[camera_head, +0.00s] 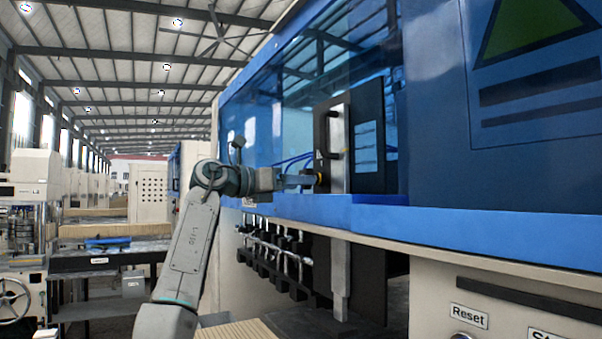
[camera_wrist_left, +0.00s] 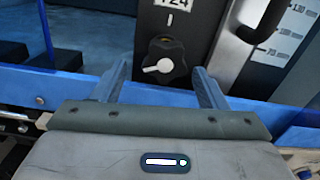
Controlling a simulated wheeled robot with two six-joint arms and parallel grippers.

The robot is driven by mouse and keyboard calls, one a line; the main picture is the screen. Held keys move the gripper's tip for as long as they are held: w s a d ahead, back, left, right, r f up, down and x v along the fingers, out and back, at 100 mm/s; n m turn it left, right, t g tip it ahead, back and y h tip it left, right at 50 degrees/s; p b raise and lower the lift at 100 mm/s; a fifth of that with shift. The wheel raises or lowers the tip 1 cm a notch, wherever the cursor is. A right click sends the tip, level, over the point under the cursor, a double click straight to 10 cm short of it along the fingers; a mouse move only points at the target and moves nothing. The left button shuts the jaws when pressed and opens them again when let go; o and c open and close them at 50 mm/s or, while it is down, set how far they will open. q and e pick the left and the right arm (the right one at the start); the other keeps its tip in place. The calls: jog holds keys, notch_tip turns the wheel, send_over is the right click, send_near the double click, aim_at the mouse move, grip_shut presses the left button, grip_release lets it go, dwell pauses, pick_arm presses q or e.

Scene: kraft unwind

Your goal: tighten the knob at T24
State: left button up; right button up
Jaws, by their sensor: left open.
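The T24 knob (camera_wrist_left: 162,62) is a black lobed knob with a pale pointer. Nothing is between the fingers below the knob; contact cannot be told. In the head view my left gripper (camera_head: 304,181) reaches the lower part of the plate (camera_head: 335,150), and the knob (camera_head: 321,181) is partly hidden at its tips. My right gripper is not in view.
A black handle (camera_wrist_left: 255,22) stands right of the knob, beside a scale panel. A blue machine ledge (camera_head: 420,217) runs under the plate. Blue-tinted glass (camera_head: 262,125) lies around the opening. A row of metal fittings (camera_head: 275,245) hangs below the ledge.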

pick_arm(q)
jog(key=shift+d+r, duration=0.25)
jog(key=shift+d, duration=0.4)
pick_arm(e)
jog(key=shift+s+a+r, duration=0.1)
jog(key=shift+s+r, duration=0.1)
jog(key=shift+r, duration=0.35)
pick_arm(q)
jog(key=shift+w+f, duration=0.1)
jog(key=shift+w, duration=0.1)
jog(key=c, duration=1)
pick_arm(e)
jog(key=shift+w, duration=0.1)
pick_arm(q)
jog(key=shift+m+p, duration=0.3)
jog(key=shift+p, duration=0.05)
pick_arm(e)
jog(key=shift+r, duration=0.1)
pick_arm(q)
jog(key=shift+w+m+p, duration=0.2)
jog(key=shift+m+p, duration=0.5)
jog(key=shift+m, duration=2.4)
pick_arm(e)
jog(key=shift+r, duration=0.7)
